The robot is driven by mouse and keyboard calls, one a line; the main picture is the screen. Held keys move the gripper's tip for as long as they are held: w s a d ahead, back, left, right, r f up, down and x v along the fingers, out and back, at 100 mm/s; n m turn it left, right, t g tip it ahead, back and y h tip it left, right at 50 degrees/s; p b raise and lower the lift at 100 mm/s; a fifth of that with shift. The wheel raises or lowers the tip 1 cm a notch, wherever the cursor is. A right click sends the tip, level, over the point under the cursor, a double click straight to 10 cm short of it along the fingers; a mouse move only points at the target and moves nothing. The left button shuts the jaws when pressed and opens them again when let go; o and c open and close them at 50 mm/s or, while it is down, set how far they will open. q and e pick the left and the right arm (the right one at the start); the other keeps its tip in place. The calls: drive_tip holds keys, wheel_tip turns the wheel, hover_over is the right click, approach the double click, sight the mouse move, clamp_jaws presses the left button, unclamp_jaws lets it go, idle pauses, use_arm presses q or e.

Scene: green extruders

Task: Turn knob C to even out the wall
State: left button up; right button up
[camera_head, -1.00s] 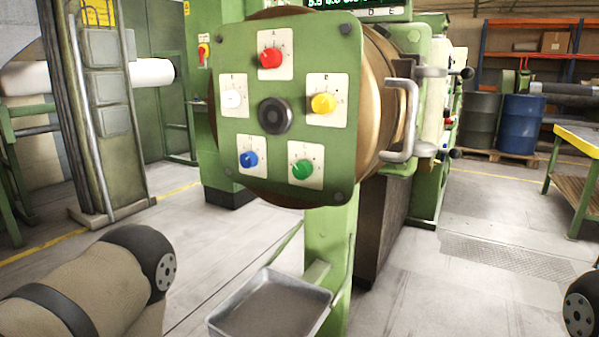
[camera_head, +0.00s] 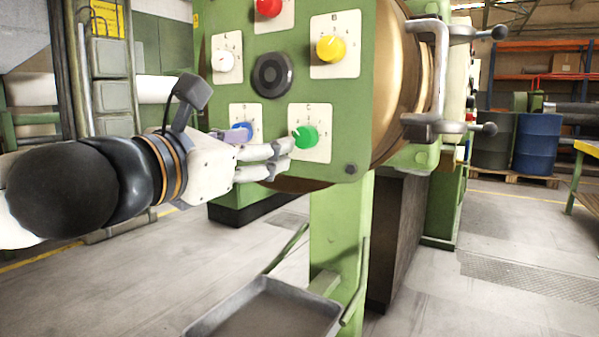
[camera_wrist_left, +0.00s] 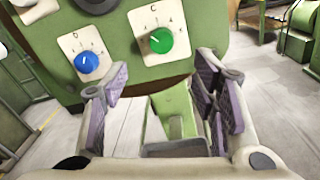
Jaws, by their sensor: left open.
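Knob C is the green knob (camera_head: 307,136) on a white plate marked C, at the lower right of the green panel (camera_head: 350,110). It also shows at the top middle of the left wrist view (camera_wrist_left: 159,41). My left gripper (camera_head: 281,158) is open and empty, its fingertips close to the left and lower left of the green knob. In the wrist view the fingers (camera_wrist_left: 163,85) stand wide apart below the knob, and I cannot tell if they touch the panel. My right gripper is out of view.
The blue knob (camera_head: 241,132) sits just left, partly behind my left fingers. White (camera_head: 224,61), yellow (camera_head: 329,48) and red (camera_head: 267,7) knobs and a black hub (camera_head: 271,75) are above. A metal handle (camera_head: 441,75) sticks out right. A grey tray (camera_head: 270,312) lies below.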

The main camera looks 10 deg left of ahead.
sight(302, 136)
use_arm(q)
drive_tip(key=x, duration=1.1)
drive_tip(key=shift+w+d+p, duration=0.2)
drive_tip(key=shift+w+p, duration=0.15)
drive_tip(key=shift+p, duration=0.05)
drive_tip(key=shift+f, duration=0.1)
drive_tip(key=c, duration=1.2)
